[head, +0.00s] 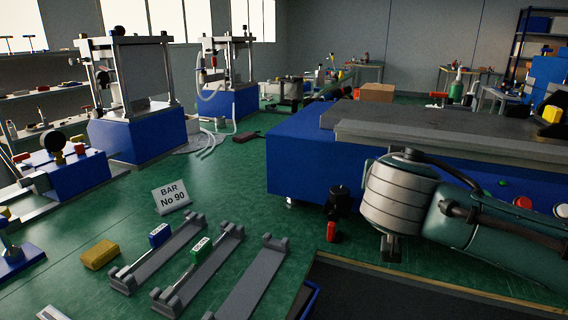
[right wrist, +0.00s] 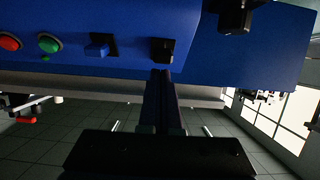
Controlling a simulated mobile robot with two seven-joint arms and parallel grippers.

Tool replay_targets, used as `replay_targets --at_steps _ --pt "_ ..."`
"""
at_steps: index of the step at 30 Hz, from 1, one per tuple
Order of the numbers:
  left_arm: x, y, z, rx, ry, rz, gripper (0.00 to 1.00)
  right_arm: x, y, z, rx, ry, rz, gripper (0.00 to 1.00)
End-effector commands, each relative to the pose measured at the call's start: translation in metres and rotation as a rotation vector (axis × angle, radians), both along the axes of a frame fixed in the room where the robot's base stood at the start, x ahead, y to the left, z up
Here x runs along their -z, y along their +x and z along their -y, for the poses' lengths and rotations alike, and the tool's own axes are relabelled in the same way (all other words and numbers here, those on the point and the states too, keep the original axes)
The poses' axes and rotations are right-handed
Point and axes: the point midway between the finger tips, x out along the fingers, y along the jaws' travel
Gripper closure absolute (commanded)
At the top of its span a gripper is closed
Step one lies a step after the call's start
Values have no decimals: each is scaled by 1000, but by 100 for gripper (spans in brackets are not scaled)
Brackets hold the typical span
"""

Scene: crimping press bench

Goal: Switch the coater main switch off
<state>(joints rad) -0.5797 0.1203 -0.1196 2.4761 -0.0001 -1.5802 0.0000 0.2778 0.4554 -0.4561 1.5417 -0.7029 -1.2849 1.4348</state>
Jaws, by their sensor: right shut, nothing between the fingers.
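The coater appears to be the blue machine (head: 300,160) with a grey top plate at the right of the head view. In the right wrist view its blue front panel (right wrist: 130,20) fills the top. A small black switch-like block (right wrist: 162,49) sits there, with a blue switch on a black plate (right wrist: 98,48) to its left. No label is readable, so I cannot tell which is the main switch or its position. My right gripper (right wrist: 162,76) is shut and empty, its tips close to the black block; contact is unclear. In the head view my wrist hides the tips. My left gripper is out of view.
A red button (right wrist: 9,42) and a green button (right wrist: 48,43) are farther left on the panel. A black knob-like part (right wrist: 235,14) juts out at the upper right. A yellow block (head: 100,255) and grey holders (head: 190,280) lie on the green bench.

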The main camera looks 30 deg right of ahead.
Motion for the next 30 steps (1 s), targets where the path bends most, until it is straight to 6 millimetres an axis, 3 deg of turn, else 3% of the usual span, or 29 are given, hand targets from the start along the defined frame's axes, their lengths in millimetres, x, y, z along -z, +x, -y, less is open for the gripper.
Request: replay_targets --at_steps 30 --pt "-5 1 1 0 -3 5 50 0 -8 -10 0 2 -1 100"
